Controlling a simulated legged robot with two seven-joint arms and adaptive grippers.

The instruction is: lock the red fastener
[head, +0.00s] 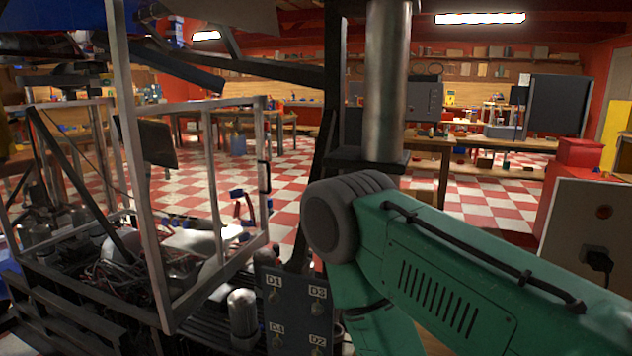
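I cannot make out a red fastener in the head view. A dark panel (296,312) at the bottom centre carries the labels D1, D2, D3 and D4, with small metal fittings beside the labels. None of these fittings looks clearly red. A short metal cylinder (242,318) stands just left of the panel. Neither of my grippers is in view.
An open metal frame (150,215) with cables and machinery inside fills the left. A large green jointed arm blocks the lower right; I cannot tell whose it is. The checkered floor (285,185) behind is partly clear. Workbenches stand farther back.

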